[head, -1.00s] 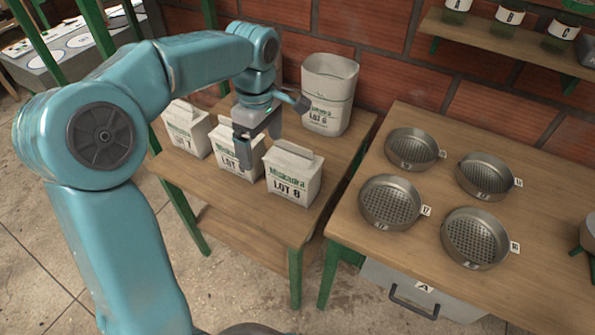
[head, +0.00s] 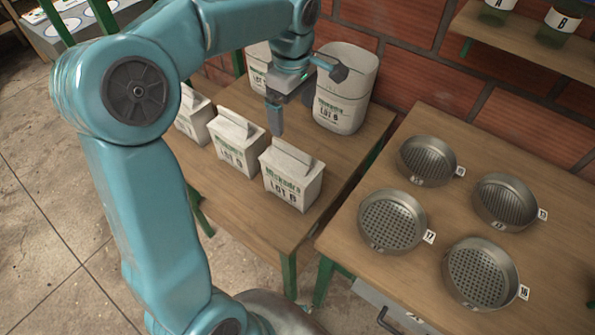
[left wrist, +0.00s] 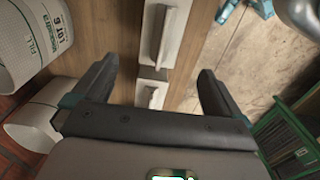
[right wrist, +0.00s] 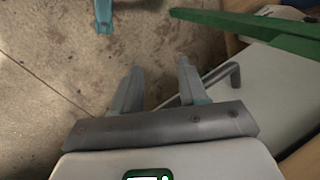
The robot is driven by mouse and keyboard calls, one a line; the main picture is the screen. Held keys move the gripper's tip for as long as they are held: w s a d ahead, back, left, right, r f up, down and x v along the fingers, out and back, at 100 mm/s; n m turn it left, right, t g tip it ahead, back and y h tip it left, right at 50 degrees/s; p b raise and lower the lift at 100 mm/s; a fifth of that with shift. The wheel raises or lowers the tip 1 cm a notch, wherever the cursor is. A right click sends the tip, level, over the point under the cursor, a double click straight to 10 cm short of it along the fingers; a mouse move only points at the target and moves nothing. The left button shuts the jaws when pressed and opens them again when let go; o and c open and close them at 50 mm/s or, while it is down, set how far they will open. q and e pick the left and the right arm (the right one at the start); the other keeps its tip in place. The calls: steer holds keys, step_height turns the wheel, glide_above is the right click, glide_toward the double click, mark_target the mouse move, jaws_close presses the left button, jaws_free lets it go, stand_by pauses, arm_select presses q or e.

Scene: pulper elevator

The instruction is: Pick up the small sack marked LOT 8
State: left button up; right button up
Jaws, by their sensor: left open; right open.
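The small white sack marked LOT 8 (head: 291,177) stands upright at the right end of a row of small sacks on the wooden table (head: 243,200). Its narrow folded top shows in the left wrist view (left wrist: 166,32). My left gripper (head: 277,118) is open and empty, pointing down, above and behind the small sacks in the head view. In the left wrist view its fingers (left wrist: 158,72) are spread, with the sack tops seen between and beyond them. My right gripper (right wrist: 160,72) is open and empty over the floor; the head view does not show it.
The middle small sack (head: 236,145) stands close beside LOT 8, another (head: 192,118) further left. A large LOT 6 sack (head: 345,90) stands behind, with another large sack (head: 258,65) partly hidden. Round sieves (head: 392,220) stand on the right table, across a narrow gap.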

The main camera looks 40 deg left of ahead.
mark_target(291, 148)
arm_select(q)
steer(key=f, duration=1)
steer(key=shift+s+b, duration=0.3)
steer(key=shift+b, duration=0.05)
steer(key=shift+s+d+f, duration=0.1)
steer(key=shift+s+f, duration=0.05)
steer(key=shift+f, duration=0.3)
steer(key=f, duration=0.4)
steer(key=shift+a, duration=0.2)
steer(key=shift+f, duration=0.45)
steer(key=shift+c, duration=0.3)
steer(key=c, duration=1.5)
steer(key=shift+w+r, duration=0.1)
steer(key=shift+w, duration=0.1)
steer(key=shift+c, duration=1.1)
steer(key=shift+r, duration=0.1)
